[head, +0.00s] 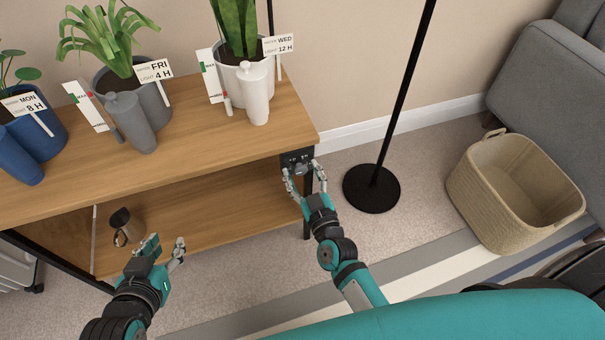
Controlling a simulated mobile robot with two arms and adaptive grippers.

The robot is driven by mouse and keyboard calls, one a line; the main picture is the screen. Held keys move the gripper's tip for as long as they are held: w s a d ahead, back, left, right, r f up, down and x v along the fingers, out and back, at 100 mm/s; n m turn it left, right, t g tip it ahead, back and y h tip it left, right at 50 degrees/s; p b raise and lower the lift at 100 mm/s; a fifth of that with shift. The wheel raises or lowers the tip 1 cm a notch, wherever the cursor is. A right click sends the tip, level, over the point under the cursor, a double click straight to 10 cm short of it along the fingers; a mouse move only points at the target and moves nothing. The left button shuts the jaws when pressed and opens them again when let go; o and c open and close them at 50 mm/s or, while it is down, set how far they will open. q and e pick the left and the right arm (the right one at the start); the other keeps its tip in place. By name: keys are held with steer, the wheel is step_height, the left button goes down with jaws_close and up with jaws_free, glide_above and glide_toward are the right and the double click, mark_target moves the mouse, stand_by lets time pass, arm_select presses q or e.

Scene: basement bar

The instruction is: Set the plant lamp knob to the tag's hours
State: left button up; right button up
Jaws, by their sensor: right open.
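A dark control box (292,157) is fixed at the right front corner of the wooden shelf unit, with a knob (301,168) low on it; its setting is too small to read. My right gripper (305,176) is open, its fingers on either side of the knob; I cannot tell if they touch it. My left gripper (165,245) is open and empty in front of the lower shelf. Tags stand in the pots: the blue pot's tag (22,104) reads MON, 8 H; the grey pot's tag (155,70) FRI, 4 H; the white pot's tag (279,46) WED, 12 H.
Blue, grey and white watering bottles stand before the pots on the wooden top (200,130). A small dark object (120,220) is on the lower shelf. A black lamp base (371,189) and a woven basket (500,205) stand to the right.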

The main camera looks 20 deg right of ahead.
steer(key=shift+w, duration=0.2)
arm_select(q)
steer(key=shift+w+r, duration=0.15)
arm_select(e)
jaws_close()
steer(key=m+p, duration=0.2)
steer(key=m, duration=0.1)
steer(key=shift+r, duration=0.15)
steer(key=m+p, duration=0.1)
steer(key=m, duration=0.3)
arm_select(q)
steer(key=s+a+f+g+y, duration=0.1)
steer(key=s+a+f+g, duration=0.1)
steer(key=s, duration=0.4)
steer(key=s+a+f+g+y, duration=0.1)
steer(key=s+a+f+g, duration=0.1)
steer(key=s+g, duration=0.3)
steer(key=shift+s+f+g+p, duration=0.3)
steer(key=shift+s+f+p, duration=0.1)
steer(key=shift+s+f, duration=0.25)
arm_select(e)
steer(key=m, duration=0.4)
steer(key=shift+d+m, duration=0.1)
steer(key=shift+m, duration=0.2)
